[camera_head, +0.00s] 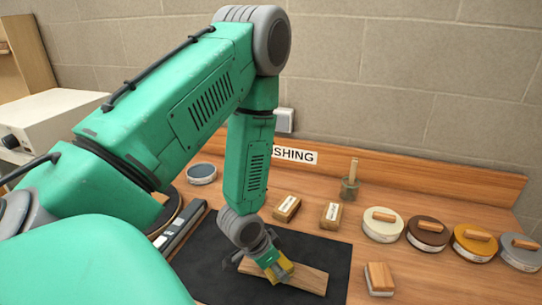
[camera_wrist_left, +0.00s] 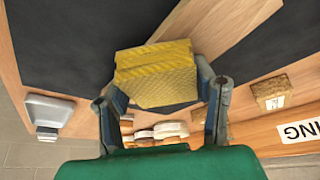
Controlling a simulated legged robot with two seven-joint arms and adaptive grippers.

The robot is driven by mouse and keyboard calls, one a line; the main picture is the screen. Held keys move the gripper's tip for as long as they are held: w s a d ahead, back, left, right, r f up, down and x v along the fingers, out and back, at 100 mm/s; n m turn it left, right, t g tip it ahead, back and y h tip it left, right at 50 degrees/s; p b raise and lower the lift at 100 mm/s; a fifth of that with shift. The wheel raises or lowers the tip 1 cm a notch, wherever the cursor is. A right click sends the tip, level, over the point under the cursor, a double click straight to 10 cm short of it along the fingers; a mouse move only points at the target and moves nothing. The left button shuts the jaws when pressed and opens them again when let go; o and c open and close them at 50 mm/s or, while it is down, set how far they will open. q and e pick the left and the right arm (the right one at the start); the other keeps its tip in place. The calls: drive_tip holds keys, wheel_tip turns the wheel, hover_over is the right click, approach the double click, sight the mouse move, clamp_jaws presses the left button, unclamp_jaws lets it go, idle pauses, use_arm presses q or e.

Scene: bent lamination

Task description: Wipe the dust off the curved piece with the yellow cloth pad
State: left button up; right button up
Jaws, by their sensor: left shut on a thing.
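The curved piece (camera_head: 304,279) is a light wooden strip lying on the black mat (camera_head: 205,265) in the head view. It also shows as a wooden band (camera_wrist_left: 222,22) at the top of the left wrist view. My left gripper (camera_head: 274,266) is over the left part of the piece, shut on the yellow cloth pad (camera_head: 283,270). The pad (camera_wrist_left: 155,75) sits between both fingers in the wrist view and covers part of the piece. I cannot tell whether pad and piece touch. Dust is too faint to make out. My right gripper is not in view.
Two wooden blocks (camera_head: 287,208) (camera_head: 331,215) and a pot with a brush (camera_head: 350,187) stand behind the mat. Several round handled pads (camera_head: 382,226) line the right. Another block (camera_head: 379,279) lies right of the mat. A low back rail (camera_head: 420,185) edges the bench.

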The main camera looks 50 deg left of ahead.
sight(317, 281)
use_arm(q)
drive_tip(key=shift+w+d+r, duration=0.1)
drive_tip(key=shift+w+d, duration=0.75)
drive_tip(key=shift+d, duration=0.5)
drive_tip(key=shift+w+d+f, duration=0.1)
drive_tip(key=shift+w+d, duration=0.8)
drive_tip(key=shift+d, duration=0.45)
drive_tip(key=shift+w+d+r, duration=0.1)
drive_tip(key=shift+w+d, duration=0.75)
drive_tip(key=shift+d, duration=0.5)
drive_tip(key=shift+w+d, duration=0.4)
drive_tip(key=shift+d, duration=0.25)
drive_tip(key=shift+w+d, duration=0.4)
drive_tip(key=shift+d, duration=0.25)
drive_tip(key=shift+s+a, duration=0.4)
drive_tip(key=shift+a, duration=0.25)
drive_tip(key=shift+s+a, duration=0.35)
drive_tip(key=shift+a, duration=0.25)
drive_tip(key=shift+w+d+f, duration=0.1)
drive_tip(key=shift+w+d, duration=0.3)
drive_tip(key=shift+d, duration=0.3)
drive_tip(key=shift+w+d+f, duration=0.1)
drive_tip(key=shift+w+d, duration=0.3)
drive_tip(key=shift+d, duration=0.25)
wheel_tip(317, 281, up, 2)
drive_tip(key=shift+a, duration=0.1)
drive_tip(key=shift+r, duration=2)
